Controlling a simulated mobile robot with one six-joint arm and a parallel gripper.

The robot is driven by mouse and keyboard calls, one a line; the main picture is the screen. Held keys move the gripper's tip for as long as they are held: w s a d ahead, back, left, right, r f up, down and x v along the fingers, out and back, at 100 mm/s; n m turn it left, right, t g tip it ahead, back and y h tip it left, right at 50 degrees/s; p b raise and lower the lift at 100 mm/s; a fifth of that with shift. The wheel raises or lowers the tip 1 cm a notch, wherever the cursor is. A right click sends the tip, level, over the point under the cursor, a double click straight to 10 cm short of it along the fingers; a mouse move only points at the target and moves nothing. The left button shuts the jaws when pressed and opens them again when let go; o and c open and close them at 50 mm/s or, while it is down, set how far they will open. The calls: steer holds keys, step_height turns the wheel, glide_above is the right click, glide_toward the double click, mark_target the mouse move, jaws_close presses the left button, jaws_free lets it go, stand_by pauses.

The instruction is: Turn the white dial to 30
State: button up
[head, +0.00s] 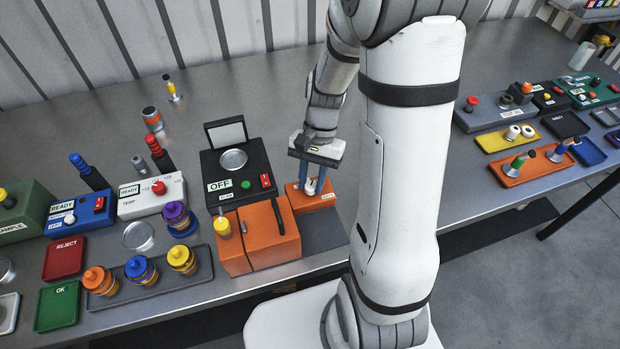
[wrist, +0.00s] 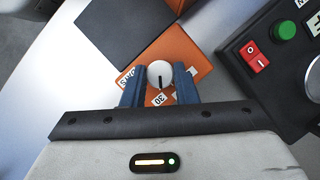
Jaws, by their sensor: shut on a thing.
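The white dial (wrist: 160,73) sits on an orange box in the wrist view. A black pointer line on it points down the picture, toward a label reading 30. Another label is partly visible to the left of the dial, and one at its right is partly covered by a finger. My gripper (wrist: 160,88) has its two blue fingers shut on the dial's sides. In the head view my gripper (head: 315,180) reaches down onto the orange box (head: 297,203), and the dial shows only as a small white patch between the fingers.
A black device marked OFF (head: 228,195), with a green button and a red switch, stands close at the left. Orange, blue and yellow knobbed pieces stand in a grey tray (head: 205,277) at the front left. Trays and control boxes fill the right of the table.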

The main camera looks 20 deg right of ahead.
steer(key=shift+m, duration=0.6)
steer(key=o, duration=1)
steer(key=shift+r, duration=0.1)
steer(key=v, duration=0.7)
steer(key=shift+d+r, duration=0.25)
steer(key=shift+r, duration=0.05)
steer(key=s+r+n+t+h, duration=0.1)
steer(key=s+r+n+t, duration=0.1)
steer(key=s+n, duration=0.1)
steer(key=s+a+r+n+t+h, duration=0.1)
steer(key=s+r+n+t, duration=0.1)
steer(key=s+r+n, duration=0.1)
steer(key=s+a+r+n+t, duration=0.1)
steer(key=s+r+n+t, duration=0.1)
steer(key=s+r, duration=0.1)
steer(key=shift+s+r+n+t+h, duration=0.15)
steer(key=shift+s+n+t+h, duration=0.15)
steer(key=shift+s+n+h, duration=0.15)
